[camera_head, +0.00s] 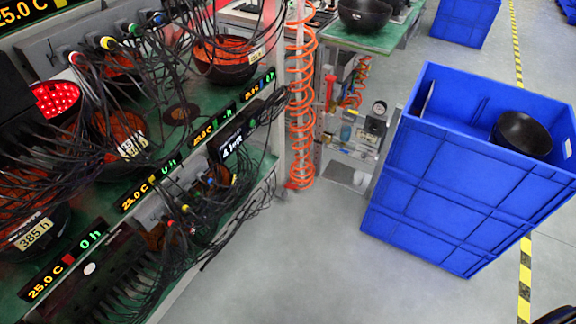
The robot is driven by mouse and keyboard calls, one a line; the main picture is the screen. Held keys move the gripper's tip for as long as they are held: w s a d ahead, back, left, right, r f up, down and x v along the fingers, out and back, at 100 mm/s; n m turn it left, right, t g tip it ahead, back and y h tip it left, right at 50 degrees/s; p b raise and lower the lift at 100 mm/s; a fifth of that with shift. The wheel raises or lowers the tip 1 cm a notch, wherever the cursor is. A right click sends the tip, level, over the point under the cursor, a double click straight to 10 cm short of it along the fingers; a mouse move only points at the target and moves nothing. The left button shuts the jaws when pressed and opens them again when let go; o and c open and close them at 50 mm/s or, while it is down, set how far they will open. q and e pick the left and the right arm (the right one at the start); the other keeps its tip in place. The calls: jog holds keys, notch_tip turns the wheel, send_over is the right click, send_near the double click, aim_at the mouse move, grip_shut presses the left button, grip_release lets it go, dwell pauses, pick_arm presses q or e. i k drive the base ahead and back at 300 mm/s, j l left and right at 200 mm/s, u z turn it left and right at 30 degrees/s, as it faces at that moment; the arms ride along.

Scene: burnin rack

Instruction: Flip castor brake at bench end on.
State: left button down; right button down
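The bench (375,42) with a green top stands at the upper middle, its near end facing me. I cannot make out a castor or its brake clearly at this bench end. A small red part (298,184) sits low by the foot of the rack post, under the coiled orange hose (301,95); I cannot tell what it is. Neither of my grippers can be made out in the head view. A dark shape (560,315) is cut off at the lower right corner, and I cannot tell what it is.
The burn-in rack (205,118) fills the left, with hanging black cables and lit displays. A large blue crate (450,190) holding a black bowl (522,133) stands at right. Another blue crate (466,20) is behind. Grey floor (310,255) between rack and crate is clear.

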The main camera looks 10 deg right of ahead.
aim_at(287, 185)
jog(key=i+l+u, duration=0.1)
jog(key=i+l, duration=0.2)
jog(key=i+l+u, duration=0.15)
jog(key=i+l, duration=0.15)
jog(key=l, duration=0.15)
jog(key=i+l+u, duration=0.1)
jog(key=i+l, duration=0.15)
jog(key=l, duration=0.15)
